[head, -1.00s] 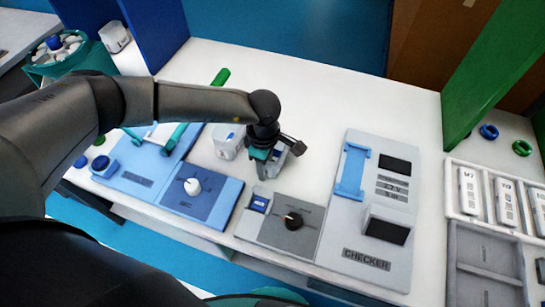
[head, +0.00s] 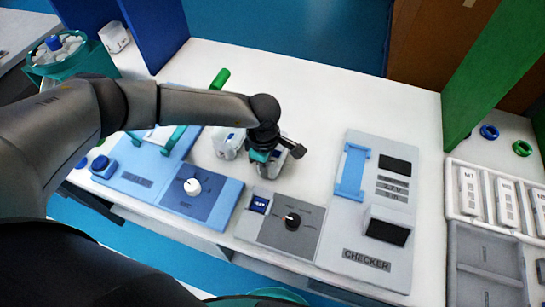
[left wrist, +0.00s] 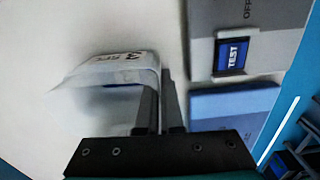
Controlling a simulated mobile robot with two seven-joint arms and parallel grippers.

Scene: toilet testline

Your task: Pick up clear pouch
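The clear pouch (head: 229,144) is a pale, see-through packet with a blue patch, standing on the white table behind the blue dial panel. In the left wrist view the pouch (left wrist: 100,75) shows a printed white band and a blurred blue patch. My left gripper (head: 268,158) reaches down just right of the pouch. In the left wrist view its fingers (left wrist: 160,105) are nearly together, with the pouch's right edge between them. The gripper looks shut on that edge. The hand hides the pouch's lower part. My right gripper is not in view.
A blue dial panel (head: 205,203) and a grey dial panel (head: 280,232) with a blue TEST button (head: 258,204) lie in front. A checker unit (head: 375,215) stands to the right. The table (head: 340,90) behind is clear. A green divider (head: 490,75) stands at the right.

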